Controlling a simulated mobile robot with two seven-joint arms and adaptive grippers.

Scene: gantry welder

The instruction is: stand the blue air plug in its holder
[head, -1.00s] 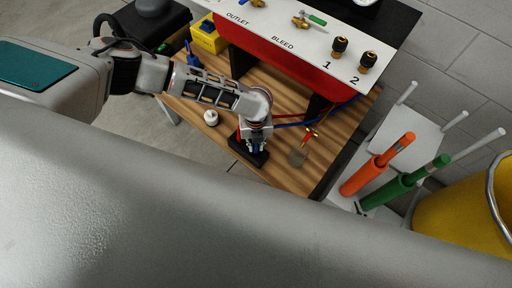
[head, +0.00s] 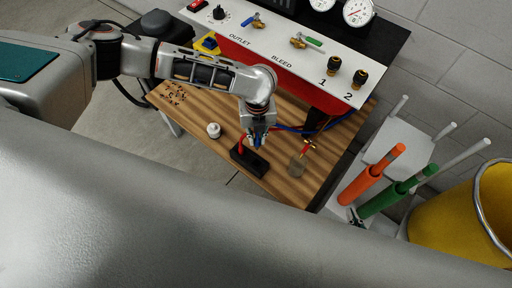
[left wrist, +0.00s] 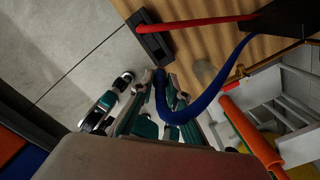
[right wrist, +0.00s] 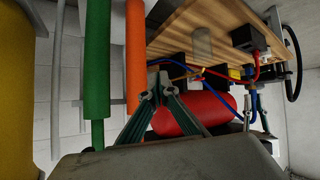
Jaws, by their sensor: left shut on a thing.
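The holder is a black block (head: 247,160) near the front edge of the wooden bench. A red hose end stands in it, and the left wrist view shows the block (left wrist: 151,42) with the red hose (left wrist: 205,23). My left gripper (head: 257,136) points down just above and behind the holder. It is shut on the blue air plug, mostly hidden between the fingers; its blue hose (left wrist: 172,112) loops right in the left wrist view. The plug appears apart from the block. My right gripper (right wrist: 158,76) is empty, its fingertips close together, beside the green and orange tubes.
A white round item (head: 213,130) and a brass fitting on a clear cup (head: 301,160) flank the holder. The red-fronted panel (head: 300,77) stands behind. A rack with orange (head: 359,187) and green tubes (head: 384,198) and a yellow bin (head: 450,215) are at right.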

